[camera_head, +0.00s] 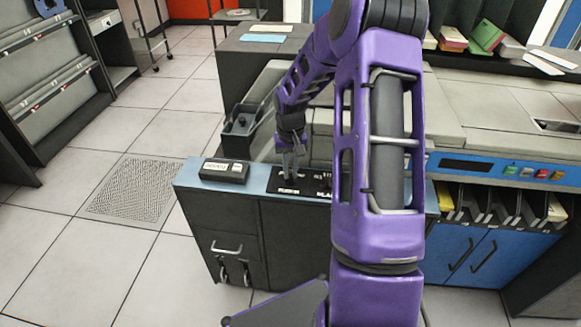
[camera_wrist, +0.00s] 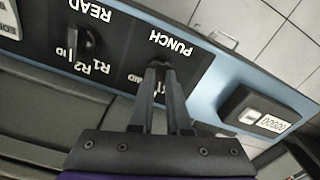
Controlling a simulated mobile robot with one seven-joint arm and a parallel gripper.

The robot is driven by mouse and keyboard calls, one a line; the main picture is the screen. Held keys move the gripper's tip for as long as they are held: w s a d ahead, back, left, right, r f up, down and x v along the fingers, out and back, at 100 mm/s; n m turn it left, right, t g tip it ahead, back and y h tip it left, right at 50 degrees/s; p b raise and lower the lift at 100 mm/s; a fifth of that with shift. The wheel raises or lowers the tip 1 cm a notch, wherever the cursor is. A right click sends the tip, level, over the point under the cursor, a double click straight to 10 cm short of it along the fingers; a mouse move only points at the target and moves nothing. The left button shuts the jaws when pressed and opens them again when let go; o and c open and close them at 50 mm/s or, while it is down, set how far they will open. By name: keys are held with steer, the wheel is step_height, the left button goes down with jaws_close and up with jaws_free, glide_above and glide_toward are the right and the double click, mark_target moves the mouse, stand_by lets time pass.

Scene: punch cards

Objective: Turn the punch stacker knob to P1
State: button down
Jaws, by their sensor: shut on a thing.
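The black panel (camera_wrist: 130,45) carries the upside-down labels READ and PUNCH in the wrist view. My gripper (camera_wrist: 163,70) reaches down to the dial beside the PUNCH label, shut on the punch stacker knob. The fingers hide most of that knob and part of its position labels, so I cannot read where it points. The read knob (camera_wrist: 86,42) stands clear to the left, near the labels R1, R2 and ID. In the head view my gripper (camera_head: 291,168) is at the left part of the panel (camera_head: 312,187), and my arm covers the panel's right part.
A dark counter box (camera_head: 225,171) sits on the blue ledge left of the panel; it also shows in the wrist view (camera_wrist: 258,112). A dark open bin (camera_head: 241,128) is behind it. Card pockets (camera_head: 500,205) are on the right. The tiled floor at left is open.

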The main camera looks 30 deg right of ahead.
mark_target(290, 174)
steer(key=n+p, duration=0.2)
steer(key=n, duration=0.3)
stand_by(0.6)
steer(key=c, duration=0.9)
jaws_free()
steer(key=shift+r, duration=0.1)
step_height(290, 174, up, 17)
steer(key=shift+r+p, duration=0.15)
steer(key=shift+p, duration=0.85)
